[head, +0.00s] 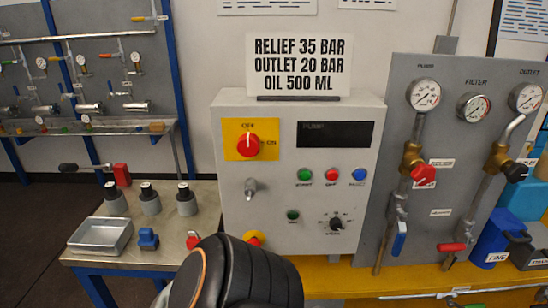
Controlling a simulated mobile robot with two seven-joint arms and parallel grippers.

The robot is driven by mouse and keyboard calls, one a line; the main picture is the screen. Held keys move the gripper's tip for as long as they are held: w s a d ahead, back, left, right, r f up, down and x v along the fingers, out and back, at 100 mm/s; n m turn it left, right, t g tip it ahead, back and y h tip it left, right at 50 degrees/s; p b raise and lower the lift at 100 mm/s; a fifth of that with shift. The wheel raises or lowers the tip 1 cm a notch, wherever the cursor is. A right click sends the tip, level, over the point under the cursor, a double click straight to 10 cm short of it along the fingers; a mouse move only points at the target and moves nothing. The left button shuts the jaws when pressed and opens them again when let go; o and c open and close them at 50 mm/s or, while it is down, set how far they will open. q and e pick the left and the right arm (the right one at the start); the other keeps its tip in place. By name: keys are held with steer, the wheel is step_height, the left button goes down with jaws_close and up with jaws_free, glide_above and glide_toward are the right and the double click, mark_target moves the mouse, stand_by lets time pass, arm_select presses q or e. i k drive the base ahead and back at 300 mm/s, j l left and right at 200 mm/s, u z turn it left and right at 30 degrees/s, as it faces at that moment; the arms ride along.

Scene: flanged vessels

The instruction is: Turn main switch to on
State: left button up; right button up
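The main switch (248,146) is a red rotary knob on a yellow square plate at the upper left of the grey control cabinet (345,225). OFF is printed above the knob and ON to its right. The knob's pale mark seems to point up toward OFF. A dark, rounded part of my own arm rises from the bottom edge in front of the cabinet's lower left. No fingertips show, so neither gripper is in view. The arm part is below the switch and apart from it in the picture.
A dark PUMP display (336,134), coloured buttons and a black selector (336,224) are on the cabinet. A small metal key-like part (251,188) sticks out below the switch. A gauge panel (455,150) stands right; a bench (140,235) with a metal tray (100,234) stands left.

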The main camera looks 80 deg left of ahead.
mark_target(248, 144)
steer(key=u, duration=2.4)
